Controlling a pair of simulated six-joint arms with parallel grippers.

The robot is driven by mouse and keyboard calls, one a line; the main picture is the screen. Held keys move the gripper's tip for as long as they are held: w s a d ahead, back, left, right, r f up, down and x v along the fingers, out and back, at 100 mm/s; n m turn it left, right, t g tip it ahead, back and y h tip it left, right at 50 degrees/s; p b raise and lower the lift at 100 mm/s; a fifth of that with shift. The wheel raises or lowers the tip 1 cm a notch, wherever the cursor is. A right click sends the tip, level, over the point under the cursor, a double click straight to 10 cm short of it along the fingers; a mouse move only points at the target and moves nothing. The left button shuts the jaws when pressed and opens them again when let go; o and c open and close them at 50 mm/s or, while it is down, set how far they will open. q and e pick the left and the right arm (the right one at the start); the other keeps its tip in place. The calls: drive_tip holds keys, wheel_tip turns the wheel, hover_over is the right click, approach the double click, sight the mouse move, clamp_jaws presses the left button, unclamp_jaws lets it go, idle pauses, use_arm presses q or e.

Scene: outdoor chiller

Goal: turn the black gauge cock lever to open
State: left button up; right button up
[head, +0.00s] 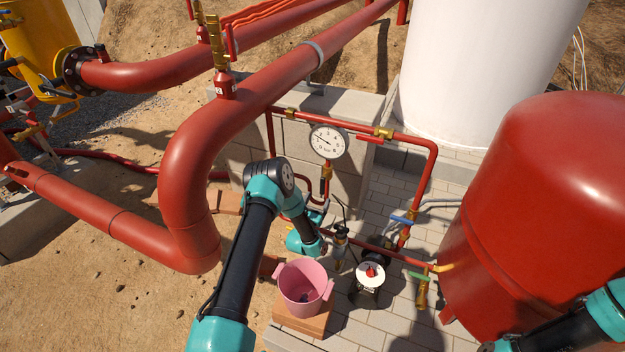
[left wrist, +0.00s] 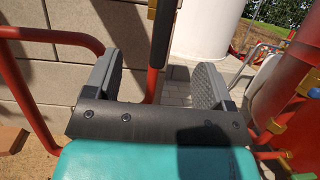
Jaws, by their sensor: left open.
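The round white pressure gauge (head: 327,141) stands on a brass cock (head: 327,171) in front of the block wall in the head view. The black lever (head: 322,187) hangs down below the brass. My left gripper (left wrist: 157,80) is open and holds nothing. In the head view my left arm hides part of the gripper. My right arm shows at the lower right; its gripper is out of view.
Red pipes (head: 432,180) run around the gauge. A blue-handled valve (head: 402,219) and a green-handled valve (head: 418,276) are at the right. A pink bucket (head: 302,290) stands below my left wrist. A large red tank (head: 550,200) fills the right side.

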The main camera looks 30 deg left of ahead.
use_arm(q)
drive_tip(key=shift+v, duration=1.5)
